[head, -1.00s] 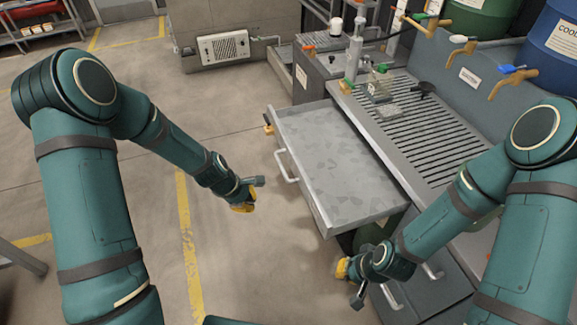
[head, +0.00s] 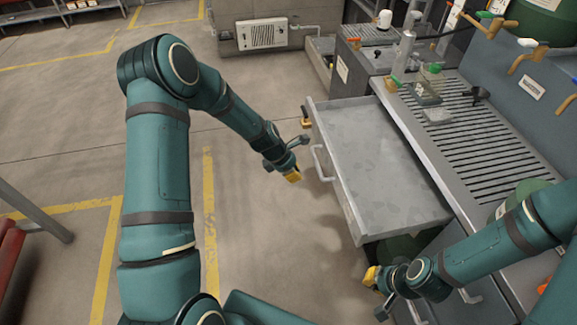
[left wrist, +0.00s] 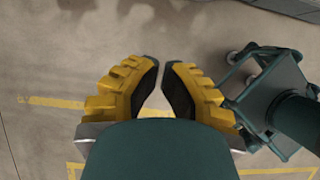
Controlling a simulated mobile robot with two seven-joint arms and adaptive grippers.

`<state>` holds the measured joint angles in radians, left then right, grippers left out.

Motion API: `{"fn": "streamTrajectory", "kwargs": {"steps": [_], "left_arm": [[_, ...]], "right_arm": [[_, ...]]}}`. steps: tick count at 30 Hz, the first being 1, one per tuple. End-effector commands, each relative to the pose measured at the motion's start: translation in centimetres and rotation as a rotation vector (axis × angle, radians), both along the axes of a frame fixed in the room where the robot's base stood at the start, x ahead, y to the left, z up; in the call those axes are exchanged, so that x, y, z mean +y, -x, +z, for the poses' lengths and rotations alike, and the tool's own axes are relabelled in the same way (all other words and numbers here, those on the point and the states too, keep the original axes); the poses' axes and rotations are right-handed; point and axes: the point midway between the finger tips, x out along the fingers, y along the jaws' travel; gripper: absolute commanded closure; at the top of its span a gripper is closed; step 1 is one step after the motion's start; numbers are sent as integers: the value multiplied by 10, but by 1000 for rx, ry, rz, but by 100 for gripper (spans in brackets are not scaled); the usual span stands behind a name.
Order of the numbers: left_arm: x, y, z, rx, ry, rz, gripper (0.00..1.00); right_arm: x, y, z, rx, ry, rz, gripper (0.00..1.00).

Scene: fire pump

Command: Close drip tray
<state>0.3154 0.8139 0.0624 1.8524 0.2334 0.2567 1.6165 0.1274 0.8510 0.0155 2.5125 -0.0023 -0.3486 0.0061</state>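The drip tray (head: 375,165) is a wide grey metal drawer, pulled far out from under the slatted bench top in the head view. It looks empty. Its pale bar handle (head: 321,163) is on the left-facing front panel. My left gripper (head: 291,175) is left of the handle and appears apart from it. In the left wrist view its yellow fingers (left wrist: 161,75) have a narrow gap between their dark pads, with nothing held. My right gripper (head: 373,277) is below the tray's near corner, seen side-on, so its opening is unclear.
The slatted bench (head: 475,135) carries small bottles and a black funnel (head: 478,94). Taps and drums stand behind it. An orange-handled valve (head: 304,117) is beside the tray's far corner. Another drawer handle (head: 470,295) is at lower right.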

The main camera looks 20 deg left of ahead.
Motion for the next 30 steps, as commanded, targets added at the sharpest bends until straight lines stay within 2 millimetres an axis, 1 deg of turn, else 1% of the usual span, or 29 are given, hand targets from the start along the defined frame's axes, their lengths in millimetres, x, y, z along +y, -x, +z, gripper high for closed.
{"fn": "streamTrajectory", "kwargs": {"steps": [1, 3, 6, 10, 15, 26, 30], "left_arm": [[-4, -2, -12, 1, 0, -3, 100], [-11, -6, -18, -1, 0, -4, 100], [-24, -15, -11, -5, -2, -5, 100], [-33, -22, -8, -3, -2, -4, 100], [-38, -26, -7, -1, -2, -2, 100], [-40, -26, -7, -2, -1, -2, 100], [-48, -31, -7, -3, -2, -5, 100]], "right_arm": [[0, 0, -3, 1, 0, 0, 100], [0, 1, -5, 2, 0, 2, 100], [0, 0, -4, 1, 0, 1, 100], [0, 0, -5, 0, 0, 1, 100], [0, 0, -5, 0, 0, 1, 100], [0, 0, -5, 0, 0, 1, 100], [0, 0, -4, 0, 0, 1, 100]]}}
